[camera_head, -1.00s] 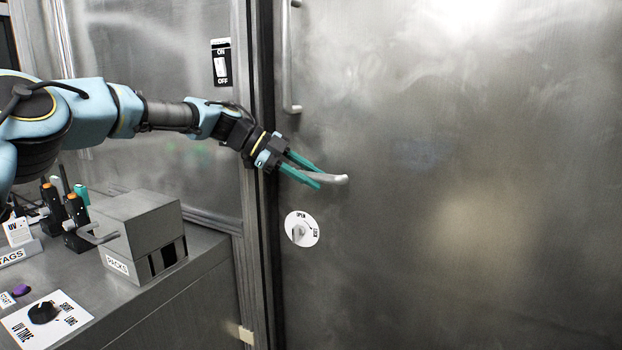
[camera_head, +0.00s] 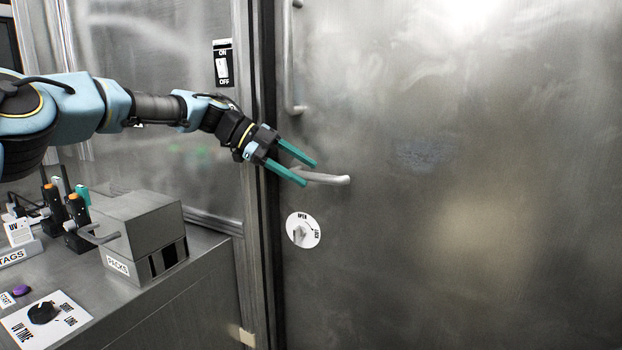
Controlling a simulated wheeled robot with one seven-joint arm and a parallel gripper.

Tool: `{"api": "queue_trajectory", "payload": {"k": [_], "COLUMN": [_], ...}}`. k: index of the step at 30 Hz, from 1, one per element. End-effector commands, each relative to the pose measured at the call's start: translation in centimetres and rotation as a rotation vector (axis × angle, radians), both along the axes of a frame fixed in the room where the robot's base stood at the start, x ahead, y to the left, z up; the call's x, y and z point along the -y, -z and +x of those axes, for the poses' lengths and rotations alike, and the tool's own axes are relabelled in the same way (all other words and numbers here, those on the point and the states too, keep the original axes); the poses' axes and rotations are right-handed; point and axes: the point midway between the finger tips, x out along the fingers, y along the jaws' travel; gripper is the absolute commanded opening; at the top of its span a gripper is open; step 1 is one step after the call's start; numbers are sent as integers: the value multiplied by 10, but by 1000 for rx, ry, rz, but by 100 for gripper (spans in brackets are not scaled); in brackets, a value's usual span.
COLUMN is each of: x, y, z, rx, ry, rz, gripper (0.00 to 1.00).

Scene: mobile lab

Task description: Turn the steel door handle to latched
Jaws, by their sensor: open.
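The steel door handle (camera_head: 328,179) is a short grey lever on the left side of the steel door (camera_head: 450,200). It lies nearly level, its free end to the right. My gripper (camera_head: 310,174) comes in from the left with its two teal fingers open. One finger is above the lever and the other is at its left part, hiding some of it. I cannot tell whether a finger touches the lever. A round white dial plate (camera_head: 303,230) marked OPEN sits below the handle.
A vertical bar handle (camera_head: 289,60) is above on the door. An ON/OFF switch (camera_head: 222,64) is on the wall to the left. A grey bench at lower left holds a box labelled PACKS (camera_head: 146,238) and a UV TIME knob (camera_head: 44,312). The door's right side is clear.

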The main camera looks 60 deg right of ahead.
Motion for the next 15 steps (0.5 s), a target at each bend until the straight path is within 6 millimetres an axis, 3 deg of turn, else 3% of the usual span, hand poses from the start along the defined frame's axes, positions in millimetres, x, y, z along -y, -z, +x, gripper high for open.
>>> {"api": "queue_trajectory", "payload": {"k": [9, 15], "x": [-21, -27], "y": [-30, -39], "z": [45, 56], "rx": [1, 0], "ry": [-2, 0], "rz": [-2, 0], "gripper": [56, 56]}}
